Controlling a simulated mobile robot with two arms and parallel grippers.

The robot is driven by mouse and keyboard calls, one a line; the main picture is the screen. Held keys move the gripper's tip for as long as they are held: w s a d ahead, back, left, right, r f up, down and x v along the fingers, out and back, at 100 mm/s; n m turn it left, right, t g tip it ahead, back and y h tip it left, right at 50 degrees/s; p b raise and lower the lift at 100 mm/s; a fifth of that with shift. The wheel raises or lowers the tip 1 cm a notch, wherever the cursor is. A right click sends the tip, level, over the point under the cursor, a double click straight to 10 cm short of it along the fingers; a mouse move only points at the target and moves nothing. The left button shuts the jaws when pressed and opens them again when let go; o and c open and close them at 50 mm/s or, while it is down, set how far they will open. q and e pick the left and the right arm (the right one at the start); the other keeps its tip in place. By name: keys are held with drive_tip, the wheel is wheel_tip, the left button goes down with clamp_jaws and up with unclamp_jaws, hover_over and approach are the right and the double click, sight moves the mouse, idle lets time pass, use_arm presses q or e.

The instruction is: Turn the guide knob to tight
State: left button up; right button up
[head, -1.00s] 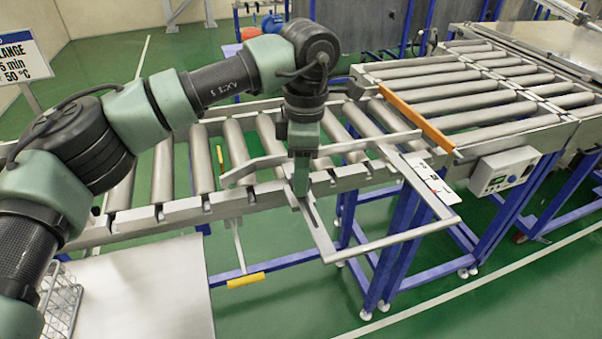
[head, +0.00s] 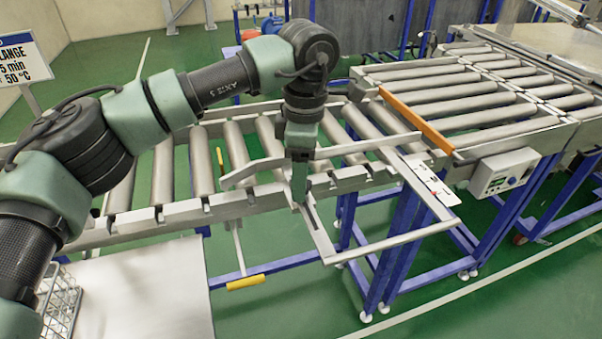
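My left gripper (head: 299,184) points down at the near rail of the roller conveyor (head: 180,211), where the slotted metal bracket of the side guide (head: 322,240) begins. Its fingers show edge-on, so I cannot tell whether they are open or shut. I cannot make out the guide knob; the gripper may cover it. The guide rail (head: 365,146) runs over the rollers behind the gripper. A white label plate (head: 446,194) with a small red mark lies at the right of the bracket; its text is too small to read. My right gripper is out of view.
A grey control box (head: 503,171) hangs on the conveyor frame at the right. An orange bar (head: 416,122) crosses the rollers. A yellow handle (head: 246,282) hangs below the conveyor. A pale tabletop (head: 145,295) and a wire basket (head: 61,300) are at the lower left.

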use_arm(q)
wheel_tip(320, 180, up, 8)
drive_tip(key=shift+d+f+b, duration=0.1)
drive_tip(key=shift+d+b, duration=0.05)
drive_tip(key=shift+b, duration=0.15)
idle(0.4)
